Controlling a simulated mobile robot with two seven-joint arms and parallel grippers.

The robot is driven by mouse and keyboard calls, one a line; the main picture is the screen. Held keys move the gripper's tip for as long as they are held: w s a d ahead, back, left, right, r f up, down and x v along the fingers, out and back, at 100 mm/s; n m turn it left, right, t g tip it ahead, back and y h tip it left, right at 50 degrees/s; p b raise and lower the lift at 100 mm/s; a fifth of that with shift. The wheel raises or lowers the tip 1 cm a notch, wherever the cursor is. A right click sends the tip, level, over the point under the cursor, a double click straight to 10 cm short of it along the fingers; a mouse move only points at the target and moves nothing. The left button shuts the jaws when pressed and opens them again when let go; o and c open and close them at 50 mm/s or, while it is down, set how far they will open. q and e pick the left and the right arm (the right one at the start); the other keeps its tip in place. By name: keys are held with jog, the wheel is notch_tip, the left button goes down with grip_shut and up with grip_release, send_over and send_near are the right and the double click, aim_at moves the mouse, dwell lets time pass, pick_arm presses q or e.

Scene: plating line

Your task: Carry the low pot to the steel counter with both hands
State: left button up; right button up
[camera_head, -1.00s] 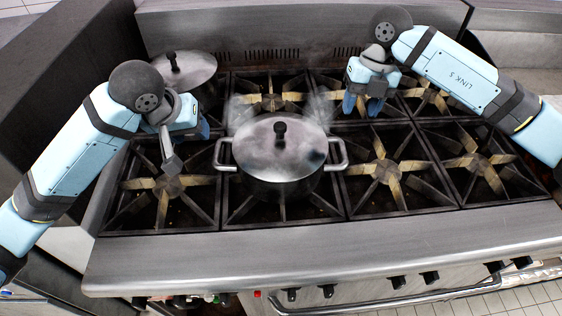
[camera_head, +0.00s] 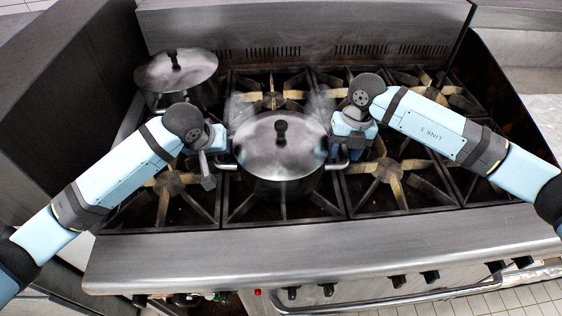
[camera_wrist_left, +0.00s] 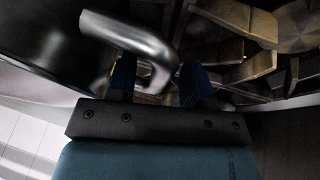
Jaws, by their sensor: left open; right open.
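The low pot (camera_head: 281,150) is a steel pot with a lid, a black knob and two side handles. It stands on a front burner of the stove in the head view, with haze around it. My left gripper (camera_head: 222,155) is at the pot's left handle. In the left wrist view, the open blue fingers (camera_wrist_left: 158,85) stand on either side of the curved steel handle (camera_wrist_left: 128,38). My right gripper (camera_head: 345,150) is at the pot's right handle (camera_head: 337,165), open; its fingertips are mostly hidden by its own wrist. The steel counter cannot be clearly made out.
A taller lidded pot (camera_head: 178,72) stands at the back left of the stove. The stove (camera_head: 330,228) has several burners with brass-coloured grates; those right of the low pot are empty. A dark cabinet wall (camera_head: 70,110) rises on the left.

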pick_arm(q)
jog(key=shift+w+f, duration=0.1)
jog(key=shift+f, duration=0.1)
pick_arm(e)
jog(key=shift+f, duration=0.25)
pick_arm(q)
grip_shut()
pick_arm(e)
grip_shut()
pick_arm(q)
jog(key=shift+r, duration=0.15)
pick_arm(e)
jog(key=shift+r, duration=0.15)
dwell(0.6)
